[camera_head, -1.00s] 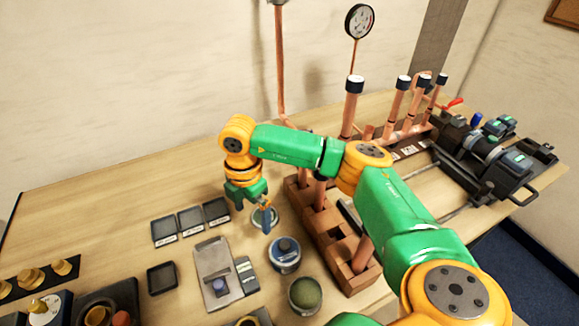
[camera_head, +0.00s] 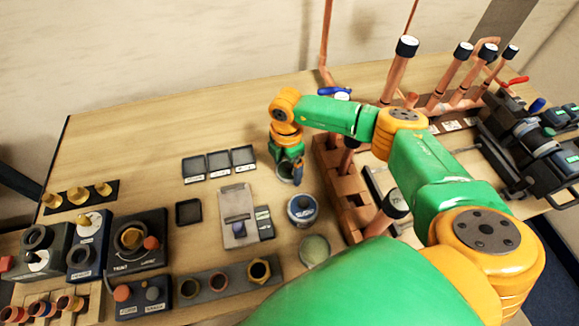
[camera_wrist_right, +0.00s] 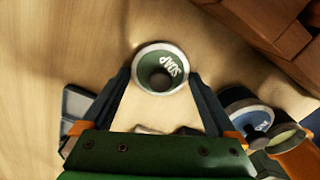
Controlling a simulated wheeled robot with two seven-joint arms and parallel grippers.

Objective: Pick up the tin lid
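A round tin lid (camera_wrist_right: 152,57) with a silver rim, a green face, white lettering and a dark central knob shows in the right wrist view. It lies between the spread fingertips of my right gripper (camera_wrist_right: 158,80), with no clear contact on either side. In the head view the lid (camera_head: 284,171) is partly hidden under my right gripper (camera_head: 291,168), which points down at it. The right gripper is open. My left gripper is not in view.
A blue-labelled tin (camera_head: 302,208) and a greenish round tin (camera_head: 314,250) stand close in front of the lid. A wooden block rack (camera_head: 338,180) with copper pipes is to the right. Small black trays (camera_head: 219,163) lie to the left. The table behind and left is clear.

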